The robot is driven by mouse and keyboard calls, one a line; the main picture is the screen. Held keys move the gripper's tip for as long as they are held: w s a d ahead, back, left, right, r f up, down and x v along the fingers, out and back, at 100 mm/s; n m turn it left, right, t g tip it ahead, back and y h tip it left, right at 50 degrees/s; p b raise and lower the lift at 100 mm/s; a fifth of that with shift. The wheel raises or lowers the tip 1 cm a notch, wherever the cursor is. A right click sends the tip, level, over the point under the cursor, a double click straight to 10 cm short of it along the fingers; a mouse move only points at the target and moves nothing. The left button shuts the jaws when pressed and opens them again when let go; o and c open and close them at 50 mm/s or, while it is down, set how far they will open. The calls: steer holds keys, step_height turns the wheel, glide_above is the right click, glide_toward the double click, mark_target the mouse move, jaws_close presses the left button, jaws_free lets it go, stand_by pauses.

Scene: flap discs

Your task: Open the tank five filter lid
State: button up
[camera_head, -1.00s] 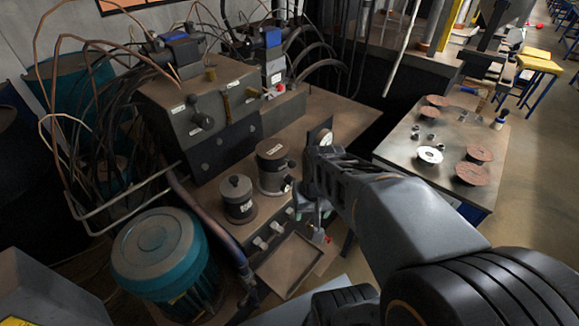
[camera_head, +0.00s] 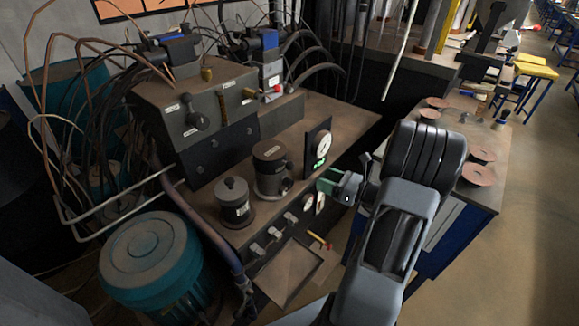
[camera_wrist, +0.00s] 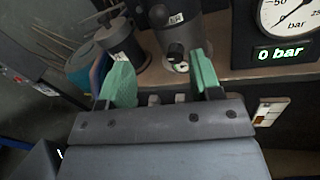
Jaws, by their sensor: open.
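Two dark cylindrical housings with lids stand on the brown bench top. The left housing (camera_head: 235,204) has a knob on its lid, and the right housing (camera_head: 269,174) has a pale label on its lid. Their labels are too small to read, so I cannot tell which is tank five's filter. Both lids look seated. My gripper (camera_head: 328,187) is right of the housings, in front of the gauge panel. In the wrist view my gripper (camera_wrist: 161,80) has its green fingers apart and empty; the right housing (camera_wrist: 181,38) appears beyond the gap, the left housing (camera_wrist: 120,45) beyond the left finger.
A gauge panel (camera_head: 318,149) stands beside the right housing; its display reads 0 bar in the wrist view (camera_wrist: 284,53). A valve block (camera_head: 196,112) with hoses is behind. A teal drum (camera_head: 150,262) stands at left. A table with discs (camera_head: 478,174) is at right.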

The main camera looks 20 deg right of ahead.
mark_target(290, 164)
steer(key=x, duration=1.3)
steer(key=shift+p, duration=0.4)
steer(key=shift+c, duration=0.2)
jaws_close()
